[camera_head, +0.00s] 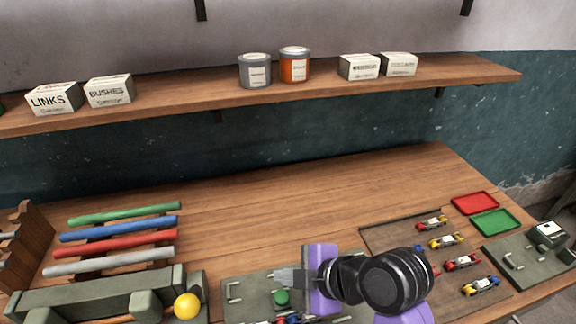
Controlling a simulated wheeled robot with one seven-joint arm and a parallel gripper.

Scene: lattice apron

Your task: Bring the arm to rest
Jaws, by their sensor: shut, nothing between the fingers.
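My gripper (284,276) is at the lower middle of the head view, at the end of my purple and black arm. Its grey fingers point left and are shut with nothing between them. They are above a grey-green fixture plate (235,310) on the bench. A green knob (281,298) on that plate shows just below the fingers. My wrist hides part of the plate and the left edge of the brown mat.
A wooden bench (300,220) is clear behind my gripper. Colored rods (120,233) lie left, with a yellow ball (187,306) nearby. Small cars (462,263) sit on a mat at right, near red (475,203) and green trays (495,222). A shelf (200,98) holds boxes and cans.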

